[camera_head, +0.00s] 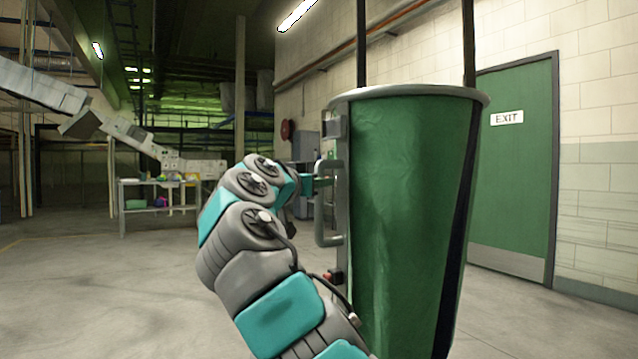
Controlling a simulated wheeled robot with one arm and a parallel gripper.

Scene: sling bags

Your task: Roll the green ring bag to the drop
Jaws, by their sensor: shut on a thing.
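The green ring bag (408,220) is large and close, filling the right of the middle in the head view. It hangs upright from two dark straps, with a grey ring around its top rim. A grey handle (322,238) stands out on its left side. My grey and teal arm curves up in front of the bag's lower left and bends over towards the handle. My gripper (318,180) is small in the picture and shut at the handle's upper part; its fingers are hard to make out. The bag's bottom lies below the frame. I cannot make out the drop.
A green exit door (515,170) stands in the block wall at the right. A table (158,190) with several coloured items stands at the back left, below a grey conveyor chute (120,130). Open concrete floor (95,285) lies at the left.

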